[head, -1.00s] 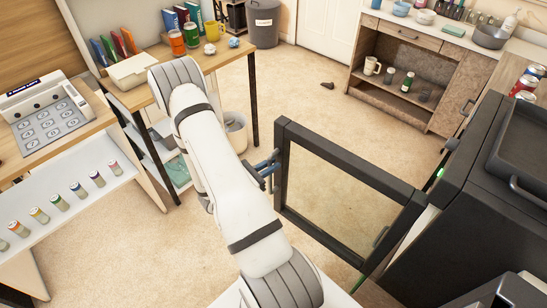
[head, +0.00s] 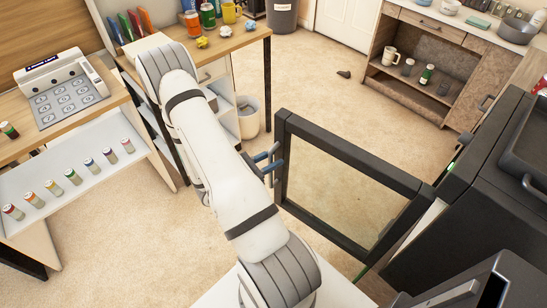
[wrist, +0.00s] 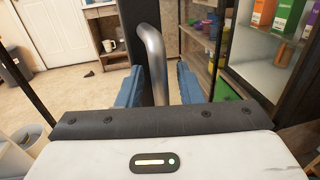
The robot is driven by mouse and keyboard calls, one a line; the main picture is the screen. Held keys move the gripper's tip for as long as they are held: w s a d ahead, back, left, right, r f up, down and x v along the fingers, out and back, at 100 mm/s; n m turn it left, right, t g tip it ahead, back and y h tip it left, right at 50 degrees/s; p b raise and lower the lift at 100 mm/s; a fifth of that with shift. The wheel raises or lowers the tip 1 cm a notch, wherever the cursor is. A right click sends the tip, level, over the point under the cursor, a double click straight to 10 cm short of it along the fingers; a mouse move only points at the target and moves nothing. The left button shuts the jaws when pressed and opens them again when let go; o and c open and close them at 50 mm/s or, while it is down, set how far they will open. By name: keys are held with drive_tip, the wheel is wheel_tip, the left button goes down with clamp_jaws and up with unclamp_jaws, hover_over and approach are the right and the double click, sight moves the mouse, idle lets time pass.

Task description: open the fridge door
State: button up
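The fridge door (head: 340,150) is a black-framed glass door, standing swung out from the black fridge (head: 460,225) at the right of the head view. Its metal handle (wrist: 155,60) is a curved grey bar in the wrist view. My gripper (head: 268,162) is at the door's free edge. In the wrist view its blue fingers (wrist: 161,85) stand apart on either side of the handle, with a gap on the right side; contact on the left side is unclear. Lit shelves with coloured boxes (wrist: 290,15) show inside the fridge.
A desk with a device (head: 65,90) and a shelf with several small jars (head: 72,177) stand at the left. A white bin (head: 247,117) stands behind my arm. A wooden cabinet (head: 420,65) is at the back right.

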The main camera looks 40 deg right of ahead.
drive_tip(key=v, duration=0.8)
drive_tip(key=shift+d, duration=0.1)
idle(0.4)
